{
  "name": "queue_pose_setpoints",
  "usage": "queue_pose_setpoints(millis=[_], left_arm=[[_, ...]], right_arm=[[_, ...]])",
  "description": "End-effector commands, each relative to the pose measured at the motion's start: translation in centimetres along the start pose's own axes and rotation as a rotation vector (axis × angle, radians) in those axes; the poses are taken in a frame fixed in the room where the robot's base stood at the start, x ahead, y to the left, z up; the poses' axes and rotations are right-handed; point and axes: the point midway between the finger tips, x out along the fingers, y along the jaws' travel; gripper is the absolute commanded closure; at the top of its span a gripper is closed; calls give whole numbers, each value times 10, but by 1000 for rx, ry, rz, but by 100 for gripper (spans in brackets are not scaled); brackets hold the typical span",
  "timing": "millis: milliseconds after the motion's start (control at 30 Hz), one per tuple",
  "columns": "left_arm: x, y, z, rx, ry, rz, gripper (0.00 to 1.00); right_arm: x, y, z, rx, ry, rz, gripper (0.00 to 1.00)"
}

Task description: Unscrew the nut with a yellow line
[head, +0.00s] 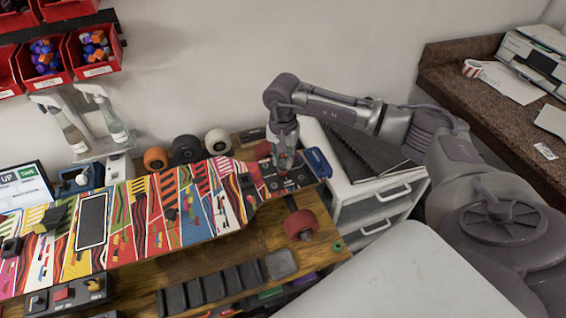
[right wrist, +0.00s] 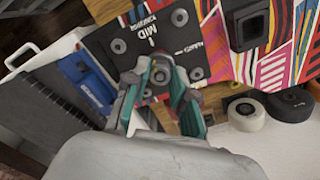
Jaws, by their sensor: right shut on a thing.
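The colourful board (head: 150,215) lies on a wooden workbench, with a dark plate (head: 292,180) at its right end. My right gripper (head: 284,163) points down over this dark plate. In the right wrist view its teal-lined fingers (right wrist: 160,88) are closed around a small round grey nut-like part (right wrist: 160,73). I cannot make out a yellow line on it, and the fingers hide its sides. The dark plate with "MID" lettering (right wrist: 150,38) shows bolt heads beside the fingers. My left gripper is not in view.
A red wheel (head: 301,225) sits in front of the plate. A blue box (head: 318,162) lies just right of it. Orange (head: 155,159) and white (head: 218,141) wheels stand behind the board. A white drawer cabinet (head: 372,208) is to the right. Black trays (head: 215,287) line the bench front.

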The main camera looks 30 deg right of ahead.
Motion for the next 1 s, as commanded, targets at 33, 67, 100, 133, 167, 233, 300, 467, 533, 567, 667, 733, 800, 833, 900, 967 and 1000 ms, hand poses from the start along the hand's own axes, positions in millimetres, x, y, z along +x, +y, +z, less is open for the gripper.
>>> queue_pose_setpoints(millis=[33, 67, 100, 133, 167, 233, 300, 467, 533, 567, 667, 733, 800, 833, 900, 967, 1000], left_arm=[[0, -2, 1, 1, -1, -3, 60], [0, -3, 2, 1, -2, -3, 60], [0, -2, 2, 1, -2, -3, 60], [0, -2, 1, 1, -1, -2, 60], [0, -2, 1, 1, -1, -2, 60], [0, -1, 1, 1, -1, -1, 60], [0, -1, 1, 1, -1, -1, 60], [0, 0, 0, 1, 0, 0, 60], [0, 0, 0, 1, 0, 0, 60], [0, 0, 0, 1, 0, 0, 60], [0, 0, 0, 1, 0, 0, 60], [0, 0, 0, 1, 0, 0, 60], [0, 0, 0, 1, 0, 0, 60], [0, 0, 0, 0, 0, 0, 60], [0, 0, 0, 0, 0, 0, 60], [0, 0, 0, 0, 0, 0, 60], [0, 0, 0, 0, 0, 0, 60]], right_arm=[[0, 0, 0, -13, 0, 0, 100], [0, 0, 0, -32, 0, 0, 100], [0, 0, 0, -73, 0, 0, 100], [0, 0, 0, -114, 0, 0, 100], [0, 0, 0, -162, 0, 0, 100], [0, 0, 0, -277, 1, -1, 100], [0, 0, 0, -379, 1, 0, 100], [0, 0, 1, -498, -2, 0, 100], [0, 0, 1, -505, -2, 0, 100], [0, 0, 1, -504, -2, 0, 100], [0, 0, 1, -503, -2, 0, 100], [0, 0, 1, -508, -2, 0, 100], [0, 0, 1, -552, -1, 0, 100], [0, 0, 0, -587, -1, 0, 100], [-1, 0, 0, -695, 1, -1, 100], [0, 0, 0, -791, 0, 0, 100], [0, 0, 0, -850, 0, 0, 100]])
